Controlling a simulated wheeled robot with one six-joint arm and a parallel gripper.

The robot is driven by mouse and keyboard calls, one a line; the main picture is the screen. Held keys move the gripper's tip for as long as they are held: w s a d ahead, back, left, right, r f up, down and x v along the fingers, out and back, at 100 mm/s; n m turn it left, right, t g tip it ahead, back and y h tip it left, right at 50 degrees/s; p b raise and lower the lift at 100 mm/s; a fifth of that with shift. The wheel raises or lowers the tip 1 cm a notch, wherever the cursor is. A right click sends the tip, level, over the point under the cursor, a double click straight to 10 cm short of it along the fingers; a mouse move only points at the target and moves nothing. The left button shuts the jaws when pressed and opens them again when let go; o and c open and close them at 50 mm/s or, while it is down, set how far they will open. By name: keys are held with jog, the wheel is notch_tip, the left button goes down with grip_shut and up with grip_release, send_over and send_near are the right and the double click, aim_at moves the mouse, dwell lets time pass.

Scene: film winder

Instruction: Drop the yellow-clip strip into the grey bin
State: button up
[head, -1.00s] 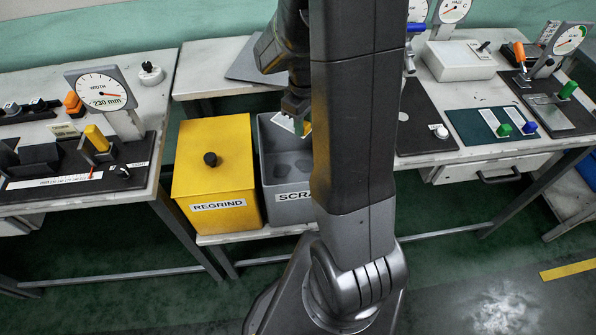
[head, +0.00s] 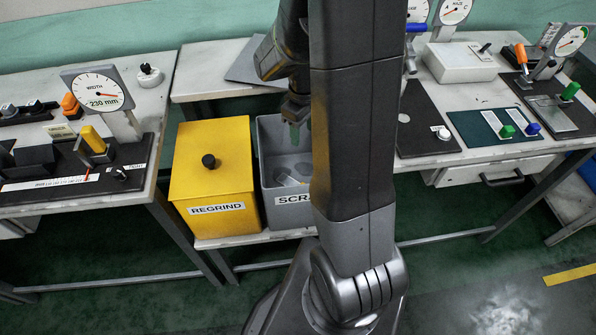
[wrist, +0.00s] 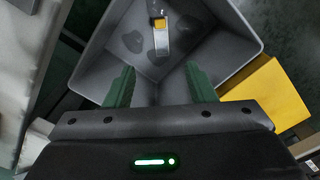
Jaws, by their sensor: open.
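The grey bin (head: 268,165) stands between the yellow bin and my arm in the head view, with a label partly hidden by my arm. It also fills the upper middle of the wrist view (wrist: 95,62). The yellow-clip strip (wrist: 161,40) lies inside the bin on its floor, a pale strip with a yellow clip. In the head view my gripper (head: 295,135) hangs over the bin.
A yellow lidded bin labelled REGRIND (head: 212,175) stands left of the grey bin. A left bench (head: 150,180) carries a gauge and a yellow lever. On the right bench, a green mat (head: 490,128) holds strips with green and blue clips.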

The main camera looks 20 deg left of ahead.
notch_tip(320, 180, up, 13)
jog(key=shift+r+p, duration=0.2)
jog(key=shift+p, duration=0.15)
jog(key=shift+f, duration=0.1)
dwell(0.3)
notch_tip(320, 180, down, 10)
jog(key=p, duration=0.2)
dwell(0.7)
jog(key=shift+f, duration=0.15)
